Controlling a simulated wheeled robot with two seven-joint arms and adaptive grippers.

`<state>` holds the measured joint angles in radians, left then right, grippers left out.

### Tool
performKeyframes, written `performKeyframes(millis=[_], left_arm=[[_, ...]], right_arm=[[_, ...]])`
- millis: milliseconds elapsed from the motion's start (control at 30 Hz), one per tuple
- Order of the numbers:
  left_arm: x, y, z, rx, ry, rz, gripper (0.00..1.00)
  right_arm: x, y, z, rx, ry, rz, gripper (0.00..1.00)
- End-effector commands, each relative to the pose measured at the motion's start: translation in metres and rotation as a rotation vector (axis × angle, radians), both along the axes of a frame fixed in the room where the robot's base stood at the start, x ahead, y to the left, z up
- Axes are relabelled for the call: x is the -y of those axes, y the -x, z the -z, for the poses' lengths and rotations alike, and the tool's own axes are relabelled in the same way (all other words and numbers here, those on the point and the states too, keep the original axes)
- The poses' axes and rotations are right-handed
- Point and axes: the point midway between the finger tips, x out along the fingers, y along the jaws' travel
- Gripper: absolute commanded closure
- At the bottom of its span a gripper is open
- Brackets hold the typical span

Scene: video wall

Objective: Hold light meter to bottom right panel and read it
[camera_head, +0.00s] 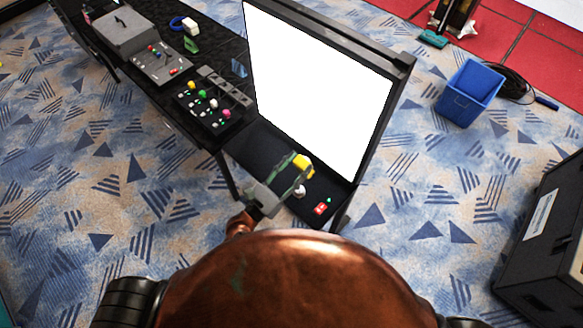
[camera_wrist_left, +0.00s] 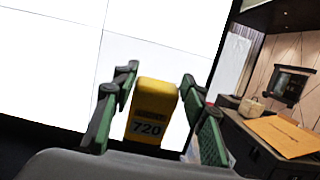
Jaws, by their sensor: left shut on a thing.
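The yellow light meter (camera_head: 303,164) is in my left gripper (camera_head: 292,175), in front of the lit white video wall (camera_head: 315,85). In the left wrist view the light meter (camera_wrist_left: 153,112) stands between the two green-padded fingers of the left gripper (camera_wrist_left: 155,100), and its display shows 720. Thin seams cross the white wall there; the meter is in front of the lower panel right of the upright seam (camera_wrist_left: 190,62). I cannot tell whether the meter touches the panel. My right gripper is not in view.
A black table holds a control box with coloured knobs (camera_head: 210,104), a grey case (camera_head: 122,33) and a red button (camera_head: 320,209) near the wall's foot. A blue bin (camera_head: 469,92) stands on the carpet to the right. A black case (camera_head: 550,240) is at far right.

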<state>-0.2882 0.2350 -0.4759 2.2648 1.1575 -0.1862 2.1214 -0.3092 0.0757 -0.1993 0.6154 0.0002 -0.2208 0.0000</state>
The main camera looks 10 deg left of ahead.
Motion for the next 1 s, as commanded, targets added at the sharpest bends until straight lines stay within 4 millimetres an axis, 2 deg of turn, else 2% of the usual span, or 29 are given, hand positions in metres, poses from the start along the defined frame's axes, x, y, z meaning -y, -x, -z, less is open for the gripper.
performKeyframes(millis=[300,500,1000], left_arm=[[0.023,-0.030,-0.002,0.002,0.003,0.000,0.89],[0.032,-0.044,-0.001,0.001,0.002,0.000,0.89],[0.037,-0.051,-0.001,0.001,0.001,0.000,0.89]], right_arm=[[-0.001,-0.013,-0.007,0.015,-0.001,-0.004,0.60],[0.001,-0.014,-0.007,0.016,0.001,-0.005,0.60],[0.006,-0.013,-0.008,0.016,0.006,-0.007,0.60]])
